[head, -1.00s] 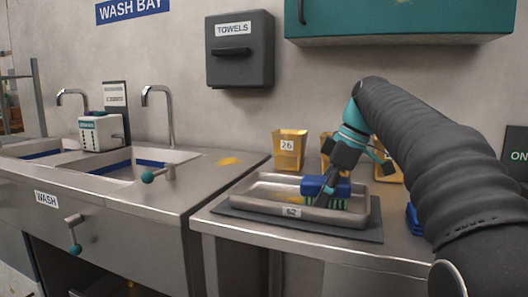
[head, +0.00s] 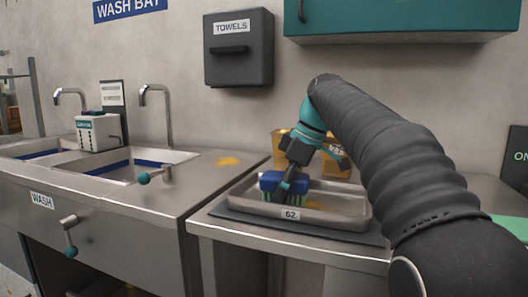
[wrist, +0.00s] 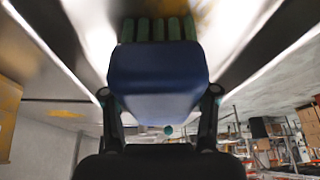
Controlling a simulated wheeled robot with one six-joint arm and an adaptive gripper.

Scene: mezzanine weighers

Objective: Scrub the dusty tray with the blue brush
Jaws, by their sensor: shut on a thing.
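The metal tray (head: 345,222), marked 62, lies on a dark mat on the steel counter. Yellowish dust (head: 318,206) shows on its floor, right of the brush. My gripper (head: 288,187) is shut on the blue brush (head: 270,181) and holds it over the left part of the tray, green bristles downward. The bristles look to be at the tray floor, but exact contact is hard to tell. In the wrist view the blue brush block (wrist: 158,80) sits between my gripper's fingers (wrist: 160,98), with the green bristles beyond it and a dusty patch (wrist: 205,12) beside them.
Yellow bins (head: 335,160) stand behind the tray, partly hidden by my arm. A double sink (head: 135,168) with taps and a lever handle (head: 152,176) is at left. A towel dispenser (head: 238,65) and a teal cabinet (head: 400,22) hang above.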

